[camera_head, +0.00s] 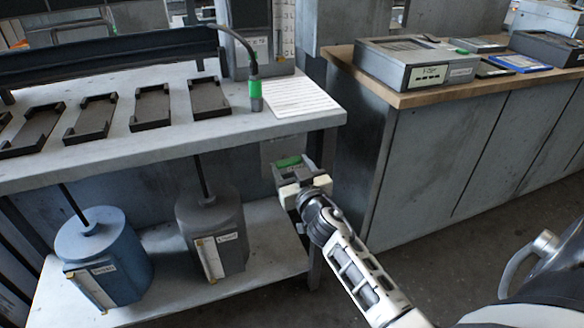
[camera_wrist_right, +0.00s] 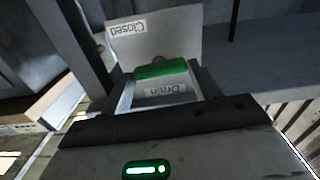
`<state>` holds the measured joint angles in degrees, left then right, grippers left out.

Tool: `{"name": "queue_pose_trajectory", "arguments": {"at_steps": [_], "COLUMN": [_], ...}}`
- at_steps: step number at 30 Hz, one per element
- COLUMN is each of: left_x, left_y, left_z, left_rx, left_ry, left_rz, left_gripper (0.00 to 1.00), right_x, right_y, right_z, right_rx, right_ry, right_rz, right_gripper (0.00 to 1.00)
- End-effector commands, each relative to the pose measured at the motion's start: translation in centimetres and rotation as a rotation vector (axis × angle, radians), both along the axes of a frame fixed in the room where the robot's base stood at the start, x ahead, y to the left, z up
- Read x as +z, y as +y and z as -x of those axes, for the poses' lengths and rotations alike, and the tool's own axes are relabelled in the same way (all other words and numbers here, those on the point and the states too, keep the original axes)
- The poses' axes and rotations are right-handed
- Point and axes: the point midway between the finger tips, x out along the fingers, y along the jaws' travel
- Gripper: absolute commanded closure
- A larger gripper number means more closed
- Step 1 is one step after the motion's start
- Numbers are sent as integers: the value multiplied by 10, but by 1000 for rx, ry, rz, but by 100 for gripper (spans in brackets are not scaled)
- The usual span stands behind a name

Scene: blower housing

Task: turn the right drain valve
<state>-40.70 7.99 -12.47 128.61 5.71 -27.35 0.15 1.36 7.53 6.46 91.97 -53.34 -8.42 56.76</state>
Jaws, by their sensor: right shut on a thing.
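The drain valve has a green handle (camera_head: 288,161), seen under the right end of the workbench in the head view. In the right wrist view the green handle (camera_wrist_right: 160,71) lies crosswise, just above a "Drain" label. A plate marked "Closed" (camera_wrist_right: 140,35) stands behind it. My right gripper (camera_head: 295,177) is at the valve and shut on its handle; it also shows in the right wrist view (camera_wrist_right: 165,82). The gripper hides part of the valve. My left gripper is not in view.
The workbench (camera_head: 180,143) overhangs a lower shelf (camera_head: 265,240) with a blue canister (camera_head: 98,250) and a grey canister (camera_head: 212,225). A wood-topped cabinet (camera_head: 450,150) stands to the right.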

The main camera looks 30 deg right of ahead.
Motion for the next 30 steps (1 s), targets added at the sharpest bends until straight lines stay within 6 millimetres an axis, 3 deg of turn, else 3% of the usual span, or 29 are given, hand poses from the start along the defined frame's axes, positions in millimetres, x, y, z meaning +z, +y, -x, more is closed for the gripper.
{"name": "queue_pose_trajectory", "arguments": {"at_steps": [30], "left_x": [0], "left_y": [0], "left_z": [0], "left_rx": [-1], "left_ry": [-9], "left_rz": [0], "left_gripper": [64], "right_x": [-1], "right_y": [2], "right_z": [-1], "right_rx": [-2], "right_ry": [210], "right_rz": [875], "right_gripper": [61]}}
